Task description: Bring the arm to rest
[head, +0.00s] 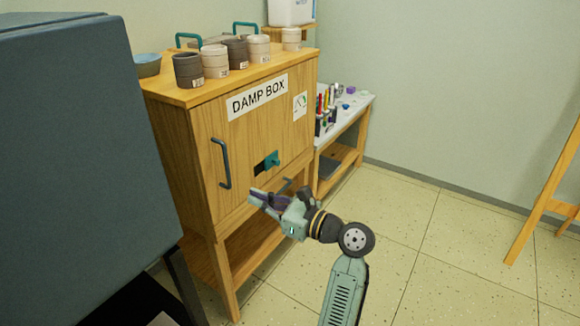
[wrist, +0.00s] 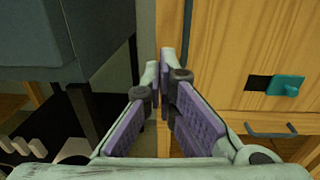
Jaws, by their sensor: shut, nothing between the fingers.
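My gripper (head: 258,198) is in front of the wooden damp box cabinet (head: 200,150), near its lower front, with the fingers pointing left in the head view. In the wrist view the two purple-padded fingers (wrist: 158,75) meet at their tips, shut with nothing between them. My arm reaches up from the bottom of the head view and bends at the wrist. I cannot tell the exact gap between the fingertips and the cabinet.
The cabinet has a dark door handle (head: 221,163), a teal latch (head: 271,160) and several pots (head: 216,61) on top. A large dark blue-grey unit (head: 75,160) fills the left. A side table (head: 350,115) with art supplies stands behind. Tiled floor (head: 430,240) is open at right, before an easel (head: 545,190).

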